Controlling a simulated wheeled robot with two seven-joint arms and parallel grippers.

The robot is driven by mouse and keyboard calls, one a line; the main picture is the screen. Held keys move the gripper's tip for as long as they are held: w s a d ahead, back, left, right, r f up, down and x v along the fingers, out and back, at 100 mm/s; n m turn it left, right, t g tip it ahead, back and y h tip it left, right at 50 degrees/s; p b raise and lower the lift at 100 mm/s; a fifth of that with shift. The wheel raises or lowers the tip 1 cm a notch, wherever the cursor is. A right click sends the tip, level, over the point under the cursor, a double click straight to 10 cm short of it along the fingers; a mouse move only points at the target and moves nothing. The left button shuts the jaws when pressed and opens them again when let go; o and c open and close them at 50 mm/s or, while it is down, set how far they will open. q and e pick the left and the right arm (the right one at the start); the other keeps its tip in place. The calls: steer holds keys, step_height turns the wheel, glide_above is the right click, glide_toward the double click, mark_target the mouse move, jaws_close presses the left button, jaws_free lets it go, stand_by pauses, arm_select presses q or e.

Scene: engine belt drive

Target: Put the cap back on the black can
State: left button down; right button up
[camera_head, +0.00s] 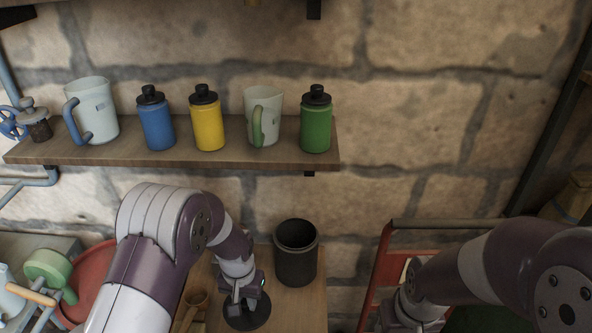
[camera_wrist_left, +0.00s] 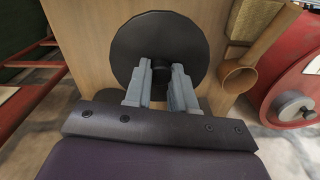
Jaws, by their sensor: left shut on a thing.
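The black can (camera_head: 296,252) stands upright on the wooden surface with its dark mouth open, just right of my left gripper. The cap (camera_head: 247,312) is a flat dark round disc under my left gripper (camera_head: 244,293). In the left wrist view the cap (camera_wrist_left: 160,38) shows large, with the fingers of my left gripper (camera_wrist_left: 162,72) shut on it near its middle. I cannot tell whether the cap touches the wood or hangs just above it. Part of my right arm shows at the lower right, but its fingers are out of view.
A wooden shelf (camera_head: 180,152) on the stone wall holds mugs and blue, yellow and green (camera_head: 316,120) bottles. A wooden scoop-like piece (camera_head: 194,302) lies left of the cap. A red round thing (camera_head: 92,285) and a green cup (camera_head: 50,267) are at left; a red frame (camera_head: 377,270) is at right.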

arm_select(q)
steer(key=a+f+n, duration=0.1)
steer(key=a+n, duration=0.1)
steer(key=a, duration=0.5)
steer(key=shift+w+f, duration=0.15)
steer(key=shift+w, duration=0.05)
